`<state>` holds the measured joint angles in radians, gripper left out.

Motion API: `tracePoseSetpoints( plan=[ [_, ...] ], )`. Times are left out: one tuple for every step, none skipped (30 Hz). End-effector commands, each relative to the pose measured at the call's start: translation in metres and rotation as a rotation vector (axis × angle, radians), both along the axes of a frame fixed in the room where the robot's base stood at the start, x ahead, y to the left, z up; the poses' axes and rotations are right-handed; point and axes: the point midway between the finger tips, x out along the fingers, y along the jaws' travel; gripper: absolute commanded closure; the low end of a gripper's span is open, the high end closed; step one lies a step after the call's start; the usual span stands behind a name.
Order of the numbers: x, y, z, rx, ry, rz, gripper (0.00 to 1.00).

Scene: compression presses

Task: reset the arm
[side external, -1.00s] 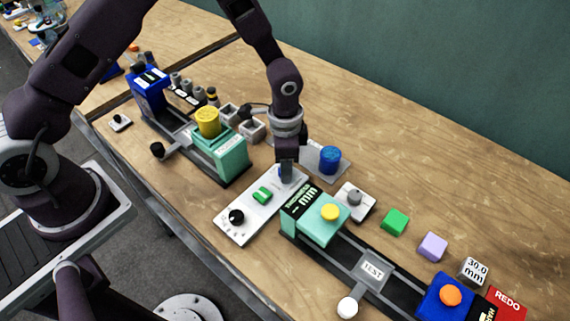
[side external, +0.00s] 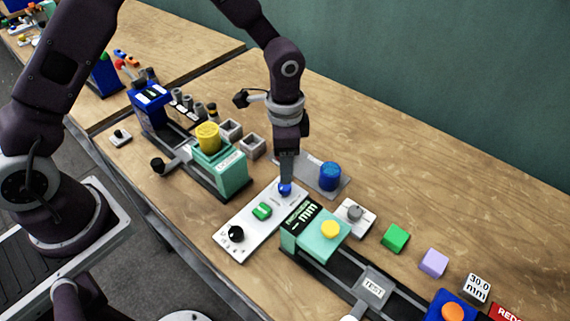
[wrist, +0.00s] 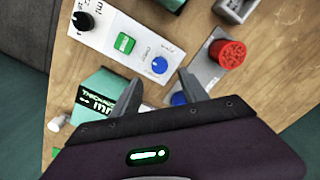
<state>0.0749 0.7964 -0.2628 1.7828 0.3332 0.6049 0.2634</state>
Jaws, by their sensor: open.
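My gripper (side external: 287,172) is open and empty above the blue-knob end of the white control panel (side external: 262,230). Its two fingers also show apart in the wrist view (wrist: 160,92). The blue knob (side external: 285,188) is just below the fingertips in the side view. In the wrist view the knob (wrist: 159,65) lies beyond the fingertips, with nothing between the fingers. The panel also carries a green button (side external: 262,211) and a black knob (side external: 236,233).
A blue cylinder (side external: 330,176) stands on a grey plate, with a red cylinder (wrist: 228,52) in the wrist view. A teal press with a display (side external: 301,217) is close on the right. Another press (side external: 219,172) is left. Green (side external: 396,238) and lilac (side external: 433,263) cubes lie right.

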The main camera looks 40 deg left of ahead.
Motion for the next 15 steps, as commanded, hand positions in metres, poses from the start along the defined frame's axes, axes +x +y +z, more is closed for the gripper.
tracePoseSetpoints(
  plan=[
    [0.000,0.000,0.000,0.000,0.000,0.000,0.48],
    [0.000,0.000,0.001,0.001,-0.002,0.002,0.48],
    [0.000,0.002,0.007,0.003,-0.009,0.008,0.48],
    [0.000,0.005,0.015,0.006,-0.019,0.018,0.48],
    [-0.001,0.008,0.026,0.011,-0.033,0.034,0.48],
    [-0.003,0.015,0.047,0.019,-0.058,0.064,0.48],
    [-0.007,0.022,0.066,0.025,-0.081,0.092,0.48],
    [-0.013,0.029,0.086,0.031,-0.107,0.127,0.48],
    [-0.023,0.039,0.113,0.037,-0.141,0.179,0.48],
    [-0.033,0.047,0.132,0.039,-0.167,0.220,0.48],
    [-0.044,0.054,0.150,0.038,-0.192,0.263,0.48],
    [-0.061,0.063,0.173,0.033,-0.227,0.321,0.48],
    [-0.075,0.069,0.188,0.026,-0.252,0.367,0.48],
    [-0.090,0.075,0.201,0.016,-0.278,0.412,0.48],
    [-0.111,0.081,0.217,-0.003,-0.311,0.473,0.48]
  ],
)
